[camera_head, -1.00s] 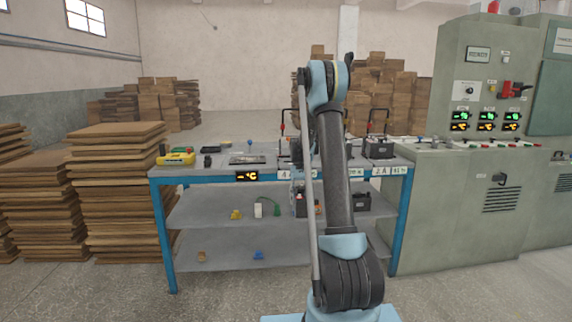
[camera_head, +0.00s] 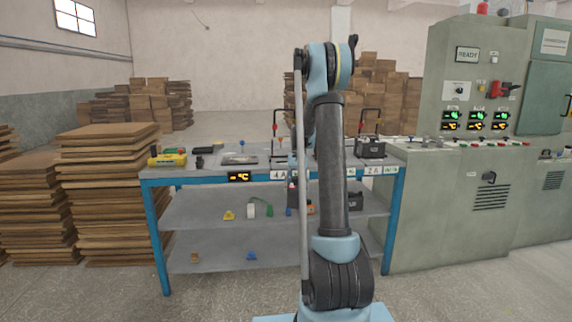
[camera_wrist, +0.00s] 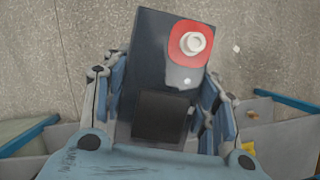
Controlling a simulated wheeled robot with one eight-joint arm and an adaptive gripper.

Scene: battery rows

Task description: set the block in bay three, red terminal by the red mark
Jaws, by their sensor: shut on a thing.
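The block (camera_wrist: 150,45) is dark grey with a red terminal patch around a pale round post (camera_wrist: 194,43). In the wrist view it lies between the fingers of my gripper (camera_wrist: 165,85), which is shut on it. The red terminal is at the block's upper right there, with concrete floor behind. In the head view my arm hides most of the gripper area. The workbench (camera_head: 215,174) has a blue frame and white labels on its front edge. My arm covers its middle, so bay three and its red mark cannot be made out.
A black battery (camera_head: 370,148) stands at the bench's right end. A yellow tool (camera_head: 167,160) and a flat grey item (camera_head: 240,159) lie at the left. Small items sit on the lower shelves. Board stacks (camera_head: 108,200) stand left, a control cabinet (camera_head: 465,180) right.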

